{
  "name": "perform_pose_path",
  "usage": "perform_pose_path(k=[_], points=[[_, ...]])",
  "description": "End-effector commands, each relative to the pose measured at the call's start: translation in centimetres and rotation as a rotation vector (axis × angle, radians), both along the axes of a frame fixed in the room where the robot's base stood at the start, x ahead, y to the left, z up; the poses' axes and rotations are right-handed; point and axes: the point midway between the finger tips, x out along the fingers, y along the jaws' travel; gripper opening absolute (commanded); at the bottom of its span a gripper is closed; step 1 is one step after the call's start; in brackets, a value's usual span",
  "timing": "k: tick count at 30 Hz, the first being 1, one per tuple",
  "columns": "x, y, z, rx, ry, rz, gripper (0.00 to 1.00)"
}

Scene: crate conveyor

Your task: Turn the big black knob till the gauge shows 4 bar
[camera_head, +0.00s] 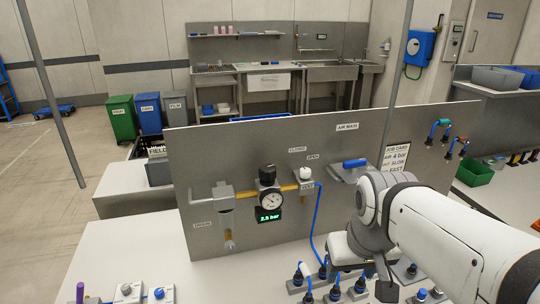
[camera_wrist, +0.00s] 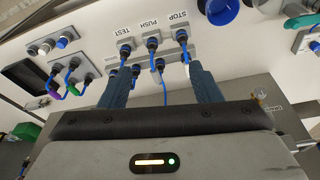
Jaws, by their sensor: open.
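The big black knob (camera_head: 267,173) sits on top of the regulator on the grey panel, above a round white dial gauge (camera_head: 270,201). The green digital readout (camera_head: 268,216) under the dial appears to show 2.5 bar. My gripper is to the right of and below the knob, well apart from it. In the wrist view my gripper (camera_wrist: 160,68) is open, its two dark fingers spread above blue-tubed fittings labelled TEST, PUSH and STOP. Nothing shows held between them. The knob cannot be made out in the wrist view.
A white vent knob (camera_head: 305,174) and a yellow pipe (camera_head: 288,188) adjoin the regulator. A job card (camera_head: 396,158) reads AIR 4 bar. Blue-tubed fittings (camera_head: 307,296) stand below.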

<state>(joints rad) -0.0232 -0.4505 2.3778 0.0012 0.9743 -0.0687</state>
Motion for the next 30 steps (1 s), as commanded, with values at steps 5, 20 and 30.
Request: perform_pose_path(k=[5, 20, 30], points=[[6.7, 2.2, 5.3, -0.031, 0.047, 0.188, 0.61], [21.3, 12.5, 15.5, -0.106, 0.187, 0.777, 0.61], [23.4, 15.5, 16.5, -0.12, 0.22, 0.933, 0.61]])
